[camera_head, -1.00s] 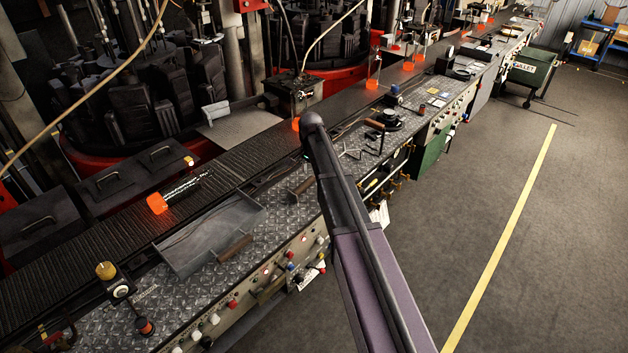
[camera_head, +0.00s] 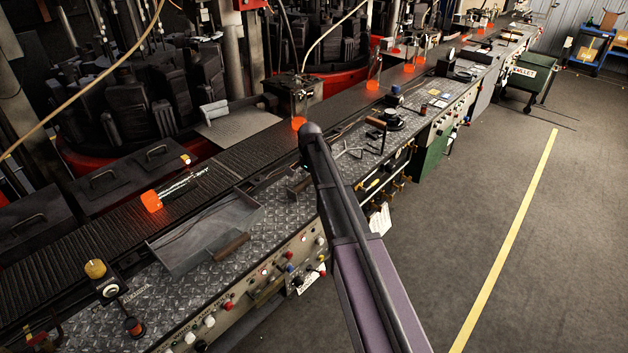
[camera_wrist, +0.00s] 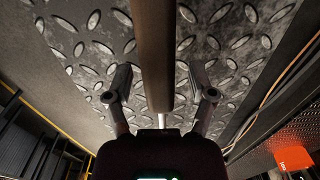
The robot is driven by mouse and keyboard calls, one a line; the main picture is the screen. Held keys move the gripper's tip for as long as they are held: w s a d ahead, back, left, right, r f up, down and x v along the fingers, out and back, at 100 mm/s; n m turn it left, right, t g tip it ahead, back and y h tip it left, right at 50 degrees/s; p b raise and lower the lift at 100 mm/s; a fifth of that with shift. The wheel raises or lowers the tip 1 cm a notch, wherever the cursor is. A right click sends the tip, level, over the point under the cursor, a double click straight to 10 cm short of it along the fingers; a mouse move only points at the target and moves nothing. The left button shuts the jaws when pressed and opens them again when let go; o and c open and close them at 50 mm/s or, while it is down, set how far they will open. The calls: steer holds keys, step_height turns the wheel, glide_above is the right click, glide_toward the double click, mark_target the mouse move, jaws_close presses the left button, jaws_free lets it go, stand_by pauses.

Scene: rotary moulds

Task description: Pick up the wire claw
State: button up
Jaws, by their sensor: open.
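In the wrist view, a long brown handle (camera_wrist: 152,40) runs down between the fingers of my gripper (camera_wrist: 160,84), with a thin bright metal rod (camera_wrist: 163,112) below it. This looks like the wire claw, though its claw end is not clear. My gripper is open, one finger on each side of the handle, above the diamond-plate bench; I cannot tell whether they touch. In the head view, my arm hides the gripper. A brown handle (camera_head: 300,184) shows just left of the arm, and a thin branched metal piece (camera_head: 352,151) lies to its right on the bench.
A grey metal tray (camera_head: 190,243) with a wooden handle lies on the bench (camera_head: 262,238). A glowing orange bottle (camera_head: 152,201) lies on the dark conveyor (camera_head: 95,236), and others stand farther along. Knobs line the bench front. The floor (camera_head: 540,230) at right is clear.

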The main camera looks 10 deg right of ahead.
stand_by(0.4)
jaws_close()
steer(key=shift+r, duration=0.2)
step_height(320, 180, up, 3)
steer(key=p, duration=0.3)
steer(key=shift+f, duration=0.15)
steer(key=s+r+p, duration=0.2)
steer(key=s, duration=1.4)
